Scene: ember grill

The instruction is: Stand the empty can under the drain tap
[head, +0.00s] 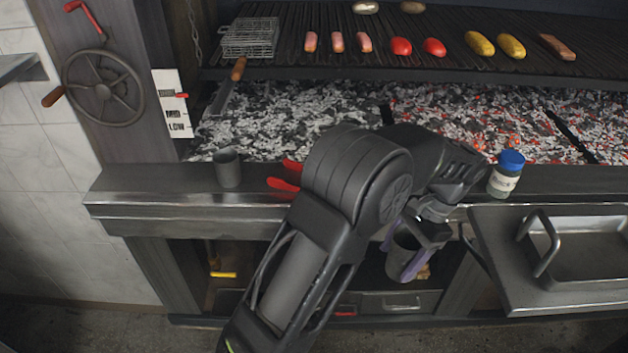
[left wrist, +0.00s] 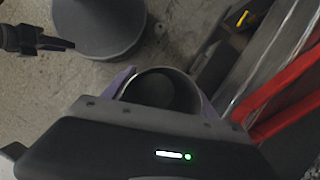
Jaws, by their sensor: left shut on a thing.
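My left gripper (head: 405,258) is shut on a dark grey can (head: 403,240), holding it in front of the grill's lower opening, below the front ledge. In the left wrist view the can's round open mouth (left wrist: 160,90) faces the camera, with a purple finger on each side. The inside is dark and no contents show. My right gripper (left wrist: 50,42) shows only in part at the upper left of the left wrist view; its jaw opening is unclear.
A grey cup (head: 228,168) and a blue-capped jar (head: 506,174) stand on the ledge, with red handles between them. A metal tray (head: 570,250) is at the right. Glowing coals lie behind the ledge.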

